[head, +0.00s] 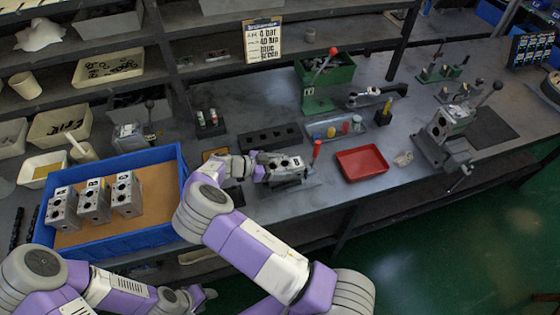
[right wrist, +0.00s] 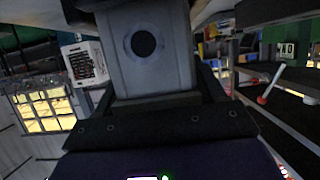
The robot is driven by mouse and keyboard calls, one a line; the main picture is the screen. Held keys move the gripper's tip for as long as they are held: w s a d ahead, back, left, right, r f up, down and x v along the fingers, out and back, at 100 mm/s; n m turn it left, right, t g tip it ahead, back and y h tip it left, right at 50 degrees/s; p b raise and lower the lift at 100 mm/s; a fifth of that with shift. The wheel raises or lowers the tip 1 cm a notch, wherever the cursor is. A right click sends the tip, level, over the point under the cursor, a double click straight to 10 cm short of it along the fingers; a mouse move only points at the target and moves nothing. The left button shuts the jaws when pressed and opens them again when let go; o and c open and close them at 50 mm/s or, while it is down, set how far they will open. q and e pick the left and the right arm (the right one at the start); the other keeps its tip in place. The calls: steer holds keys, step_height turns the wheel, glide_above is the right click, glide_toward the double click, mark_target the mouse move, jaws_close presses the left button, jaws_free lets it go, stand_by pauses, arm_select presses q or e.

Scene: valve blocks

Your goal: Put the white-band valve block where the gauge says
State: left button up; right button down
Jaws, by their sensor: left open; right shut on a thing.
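My right gripper (head: 258,167) is shut on a grey valve block (head: 287,163) at a fixture with a red-knobbed lever in the middle of the bench. In the right wrist view this block (right wrist: 145,45) fills the top centre, with a round dark bore facing the camera. I cannot make out a white band on it. Several similar blocks (head: 94,200) stand in the blue crate (head: 110,242) at the left, with small marks on their faces. My left gripper (head: 206,293) is open and empty, low in front of the bench. I cannot read any gauge.
A sign (head: 263,40) with bar values and colour words hangs at the back. A red tray (head: 362,163), a green bin (head: 328,70) and a blue-grey tray of coloured pegs (head: 336,130) are nearby. A clamp fixture (head: 445,135) stands at the right. Bench around the red tray is partly clear.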

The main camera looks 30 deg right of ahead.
steer(key=shift+c, duration=0.6)
jaws_free()
